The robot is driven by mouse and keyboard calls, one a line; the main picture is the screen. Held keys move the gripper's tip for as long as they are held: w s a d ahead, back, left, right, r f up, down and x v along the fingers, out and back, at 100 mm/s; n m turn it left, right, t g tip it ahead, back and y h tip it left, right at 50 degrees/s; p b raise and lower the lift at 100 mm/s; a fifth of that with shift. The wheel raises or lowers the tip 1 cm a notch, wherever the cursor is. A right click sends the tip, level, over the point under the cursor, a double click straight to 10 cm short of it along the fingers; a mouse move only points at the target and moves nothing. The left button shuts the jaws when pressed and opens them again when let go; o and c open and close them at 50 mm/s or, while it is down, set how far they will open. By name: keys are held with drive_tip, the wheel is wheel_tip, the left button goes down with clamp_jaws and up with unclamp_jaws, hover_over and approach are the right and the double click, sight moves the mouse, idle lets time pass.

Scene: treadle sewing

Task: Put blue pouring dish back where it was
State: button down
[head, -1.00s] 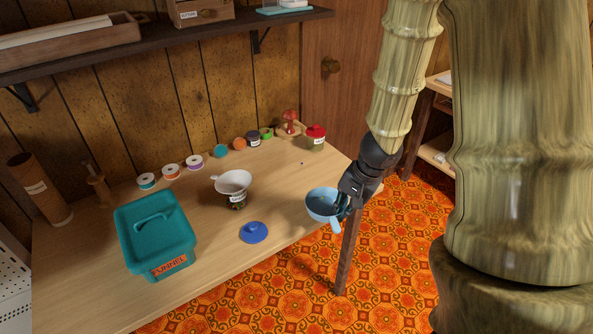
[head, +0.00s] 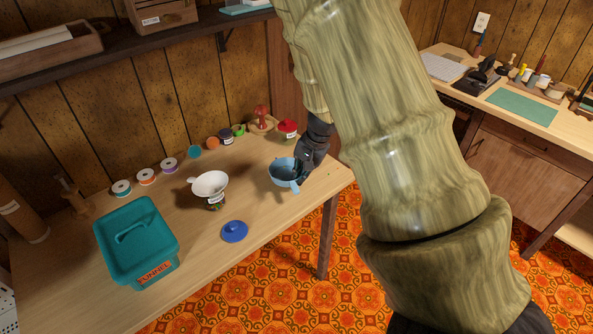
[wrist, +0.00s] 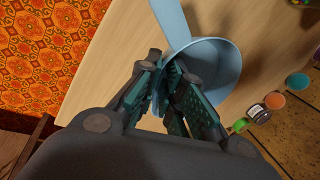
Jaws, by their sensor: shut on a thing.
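The light blue pouring dish (head: 283,172) is at the right end of the wooden table in the head view. My gripper (head: 299,170) is shut on its rim from the right side. In the wrist view the dish (wrist: 217,68) sits between and beyond the teal-padded fingers of my gripper (wrist: 172,90), its handle pointing up. The dish is over the tabletop; I cannot tell whether it touches the wood. Its inside is partly hidden in the wrist view.
A white funnel (head: 210,184) sits on a small jar left of the dish. A red-lidded jar (head: 288,129) and several spools line the back. The table's front right is clear.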

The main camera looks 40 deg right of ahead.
drive_tip(key=shift+w+d+f+p, duration=0.1)
drive_tip(key=shift+w+d+p, duration=0.1)
drive_tip(key=shift+w, duration=0.45)
drive_tip(key=shift+w+d+r+p, duration=0.1)
drive_tip(key=shift+w+d+p, duration=0.1)
drive_tip(key=shift+w, duration=0.5)
drive_tip(key=shift+w+d+f+p, duration=0.1)
drive_tip(key=shift+w+d+p, duration=0.1)
drive_tip(key=shift+w, duration=0.45)
drive_tip(key=shift+f+p, duration=0.3)
drive_tip(key=shift+f, duration=1.5)
drive_tip(key=c, duration=1.6)
unclamp_jaws()
drive_tip(key=shift+o, duration=0.2)
drive_tip(key=v, duration=1.2)
drive_tip(key=shift+b, duration=0.45)
drive_tip(key=shift+a, duration=0.1)
